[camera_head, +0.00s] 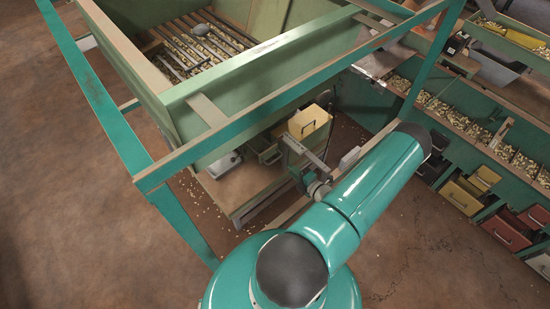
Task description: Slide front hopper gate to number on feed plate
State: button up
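The large green hopper (262,65) fills the upper middle, with slatted rows of nuts inside. Below its front wall is a shadowed area with a slanted grey metal bar (306,151) and a pale box with a dark handle (309,121). I cannot tell which part is the gate, and no number on a feed plate is readable. My teal arm crosses the lower middle. Small grey and teal parts (313,187) beside it, near the bar's lower end, may be my wrist and gripper. The fingers cannot be made out, nor whether they touch anything.
A teal frame (290,97) runs around the hopper's front and left side. At right stand a nut trough (460,118) and coloured drawers, including a yellow one (461,196) and a red one (505,230). Loose nuts dot the floor by the hopper. The brown floor at left is clear.

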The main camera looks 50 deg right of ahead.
jog(key=x, duration=1.1)
jog(key=shift+a, duration=0.1)
jog(key=shift+s, duration=0.1)
grip_shut()
